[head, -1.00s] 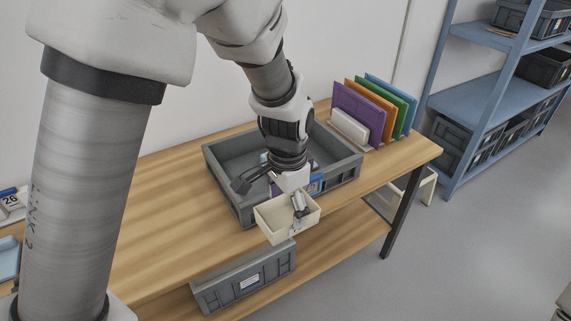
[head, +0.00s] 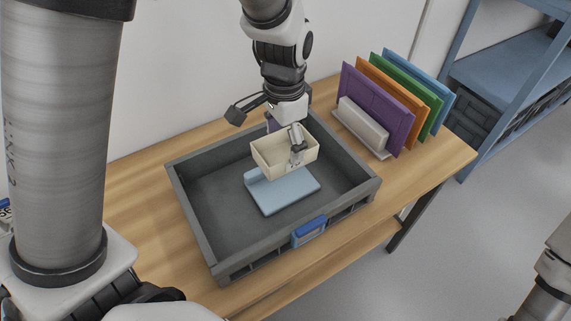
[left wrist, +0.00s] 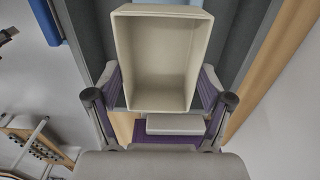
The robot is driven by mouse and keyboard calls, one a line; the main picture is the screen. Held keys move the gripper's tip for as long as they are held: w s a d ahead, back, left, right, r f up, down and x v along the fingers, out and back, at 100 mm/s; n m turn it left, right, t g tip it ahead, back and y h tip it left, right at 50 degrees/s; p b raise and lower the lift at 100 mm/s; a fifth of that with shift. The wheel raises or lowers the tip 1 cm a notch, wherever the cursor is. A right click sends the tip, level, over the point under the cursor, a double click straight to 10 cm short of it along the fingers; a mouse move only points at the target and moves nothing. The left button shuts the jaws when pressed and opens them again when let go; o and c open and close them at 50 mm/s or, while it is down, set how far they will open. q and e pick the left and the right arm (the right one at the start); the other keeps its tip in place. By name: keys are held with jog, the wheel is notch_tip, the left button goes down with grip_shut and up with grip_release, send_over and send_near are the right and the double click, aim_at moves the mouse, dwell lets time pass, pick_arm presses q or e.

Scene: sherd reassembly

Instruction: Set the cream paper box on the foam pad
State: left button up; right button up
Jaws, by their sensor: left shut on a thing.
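The cream paper box (head: 270,160) is an open-topped box held over the grey crate in the head view. In the left wrist view the box (left wrist: 160,60) shows its empty inside between the fingers. My left gripper (head: 288,138) is shut on the box. A light blue slab, the foam pad (head: 290,193), lies flat on the crate floor with a raised part at its left back. The box is above the pad's back part and hides some of it. The gap between them is hard to judge. My right gripper is not in view.
The grey crate (head: 203,225) stands on a wooden table (head: 136,205) and its walls surround the pad. A rack of purple, orange, green and blue panels (head: 378,108) stands to the right behind it. The crate floor left of the pad is clear.

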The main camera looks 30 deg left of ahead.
pick_arm(q)
jog(key=f, duration=0.4)
jog(key=f+b, duration=0.1)
jog(key=f, duration=0.4)
jog(key=shift+s+d+f, duration=0.1)
jog(key=shift+s+f, duration=0.1)
jog(key=shift+f, duration=0.15)
jog(key=o, duration=1)
notch_tip(320, 180, up, 12)
jog(key=shift+r+p, duration=0.15)
jog(key=shift+p, duration=0.65)
